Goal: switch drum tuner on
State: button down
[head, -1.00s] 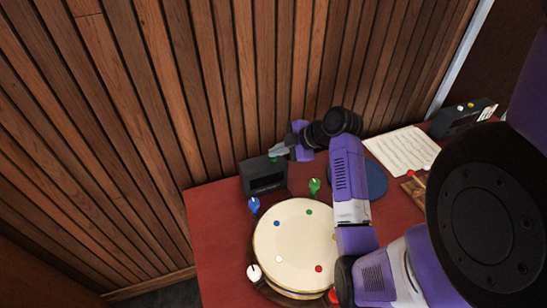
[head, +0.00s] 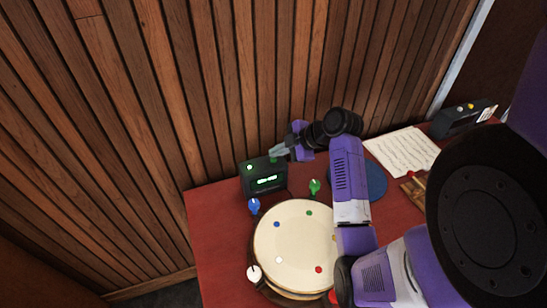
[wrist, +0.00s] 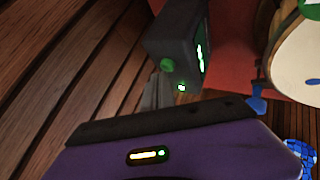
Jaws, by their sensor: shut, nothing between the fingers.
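The drum tuner (head: 250,183) is a dark box at the back left of the red table, beside the wood wall. Its front display (head: 267,180) glows green, and a small green light (head: 249,167) is lit on it. The tuner also shows in the wrist view (wrist: 170,35), with a green button (wrist: 167,65) on its top, a lit green light and a lit display edge. My gripper (head: 277,151) is shut and empty just above the tuner's top right. In the wrist view its grey fingertips (wrist: 158,90) are close to the green button; I cannot tell whether they touch.
A round drum (head: 296,240) with coloured dots stands in front of the tuner. Blue (head: 254,206), green (head: 314,187) and white (head: 254,273) knobs surround it. A paper sheet (head: 402,152) and another dark box (head: 455,122) are at the right.

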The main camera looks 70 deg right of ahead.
aim_at(276, 160)
jog(key=shift+r, duration=0.1)
notch_tip(276, 160, up, 6)
jog(key=p, duration=0.4)
jog(key=shift+p, duration=0.3)
dwell(0.3)
